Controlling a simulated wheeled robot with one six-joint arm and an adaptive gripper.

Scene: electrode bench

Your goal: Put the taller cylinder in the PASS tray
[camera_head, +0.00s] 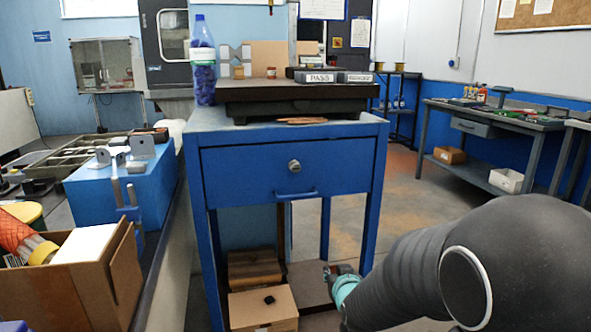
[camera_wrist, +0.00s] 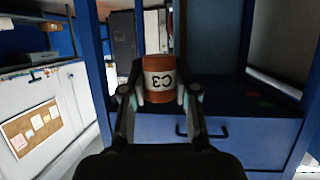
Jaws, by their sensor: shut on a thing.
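A copper-coloured cylinder (camera_wrist: 160,80) with a white band marked C3 is between the fingers of my gripper (camera_wrist: 160,97) in the wrist view, where the marking looks upside down. The fingers are shut on its sides. In the head view my gripper (camera_head: 332,272) is low, in front of the blue bench and below its drawer; the held cylinder is hard to make out there. The PASS tray (camera_head: 318,78) is on the dark raised plate on the bench. Another small copper cylinder (camera_head: 271,72) with a pale band stands left of the tray.
A second labelled tray (camera_head: 355,78) sits right of PASS. A purple-filled bottle (camera_head: 203,60) stands at the bench's left corner. The blue bench (camera_head: 290,165) has a protruding drawer handle. A cardboard box (camera_head: 263,310) lies below. The floor to the right is partly clear.

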